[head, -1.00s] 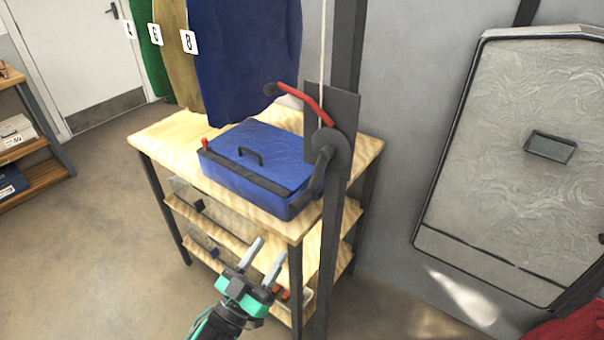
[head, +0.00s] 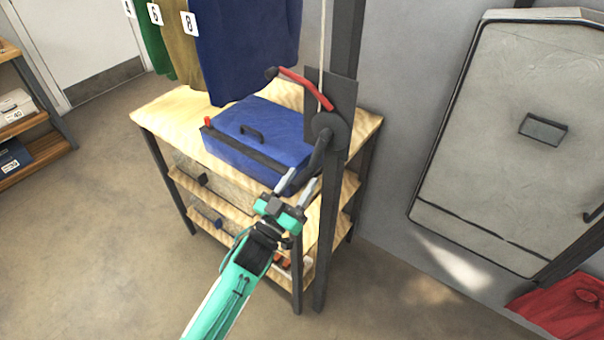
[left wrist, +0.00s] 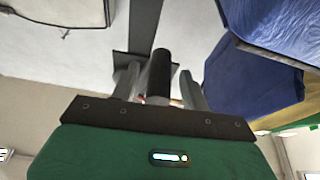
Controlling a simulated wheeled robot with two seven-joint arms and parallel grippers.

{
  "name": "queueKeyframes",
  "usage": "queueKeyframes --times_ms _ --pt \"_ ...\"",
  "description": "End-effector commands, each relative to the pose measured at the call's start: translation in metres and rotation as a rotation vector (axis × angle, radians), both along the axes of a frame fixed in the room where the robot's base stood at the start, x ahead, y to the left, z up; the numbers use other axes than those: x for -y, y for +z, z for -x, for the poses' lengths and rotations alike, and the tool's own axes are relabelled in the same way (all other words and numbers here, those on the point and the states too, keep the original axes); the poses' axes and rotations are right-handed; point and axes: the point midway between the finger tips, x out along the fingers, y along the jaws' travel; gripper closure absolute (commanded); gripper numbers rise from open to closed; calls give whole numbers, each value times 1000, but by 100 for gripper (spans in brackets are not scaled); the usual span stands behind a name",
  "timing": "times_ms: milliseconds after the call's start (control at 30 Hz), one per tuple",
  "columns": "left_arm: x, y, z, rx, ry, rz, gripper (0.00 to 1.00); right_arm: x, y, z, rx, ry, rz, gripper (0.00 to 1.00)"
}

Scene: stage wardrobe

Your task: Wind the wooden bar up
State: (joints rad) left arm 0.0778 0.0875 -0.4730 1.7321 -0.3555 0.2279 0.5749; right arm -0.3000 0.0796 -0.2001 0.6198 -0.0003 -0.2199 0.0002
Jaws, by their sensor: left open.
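The wooden bar is not in view. A pale rope (head: 322,45) runs up along the dark post from a winch plate (head: 342,92). The winch has a round hub (head: 328,124) and a dark crank (head: 321,150) hanging down from it. A red lever (head: 305,87) with a black knob slants up to the left. My left gripper (head: 304,177) is open just below the crank, in front of the table. In the left wrist view the crank's black grip (left wrist: 160,72) appears between the two spread fingers; contact cannot be told. My right gripper is not in view.
A blue case (head: 255,140) lies on the wooden table (head: 170,115), close left of the winch. Clothes (head: 245,50) with number tags hang behind it. A grey panel (head: 490,150) stands at right, with red cloth (head: 570,305) below. The floor at front left is clear.

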Motion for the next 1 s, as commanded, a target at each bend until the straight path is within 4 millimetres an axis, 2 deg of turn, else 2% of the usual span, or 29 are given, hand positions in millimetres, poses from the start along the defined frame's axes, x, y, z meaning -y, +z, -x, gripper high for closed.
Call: queueKeyframes --times_ms 167,467,700,1000 --pt "7 5 -10 1 0 -1 54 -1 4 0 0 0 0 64" --pt "8 5 -11 1 -1 -1 54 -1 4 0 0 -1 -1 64" --pt "8 5 -11 0 -1 0 100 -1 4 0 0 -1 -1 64" --pt "6 6 -16 9 0 -13 100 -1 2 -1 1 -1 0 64"
